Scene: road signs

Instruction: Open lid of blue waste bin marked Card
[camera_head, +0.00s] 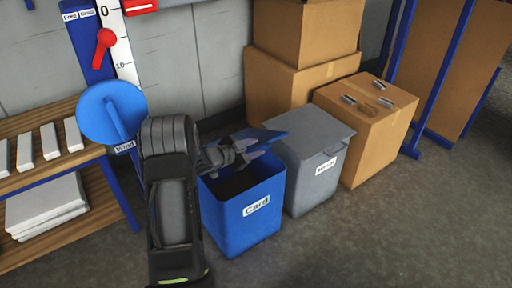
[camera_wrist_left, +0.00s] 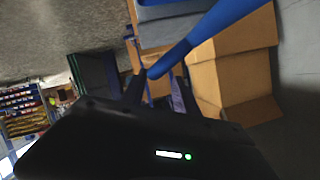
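The blue waste bin (camera_head: 243,215) marked Card stands on the floor in the middle of the head view. Its dark inside shows from above. Its blue lid (camera_head: 262,136) is raised and tilted up at the back of the bin. My left gripper (camera_head: 252,149) is over the bin's opening, close to the lid; its fingers look apart. In the left wrist view a blue strip (camera_wrist_left: 200,37), seemingly the lid, reaches in near the fingertips (camera_wrist_left: 157,88). I cannot tell whether it touches them. My right gripper is not in view.
A grey lidded bin (camera_head: 307,165) stands right beside the blue bin. Cardboard boxes (camera_head: 368,135) stand behind and to the right. A wooden shelf (camera_head: 100,195) and a blue disc (camera_head: 110,108) are at left. The floor (camera_head: 370,235) in front is clear.

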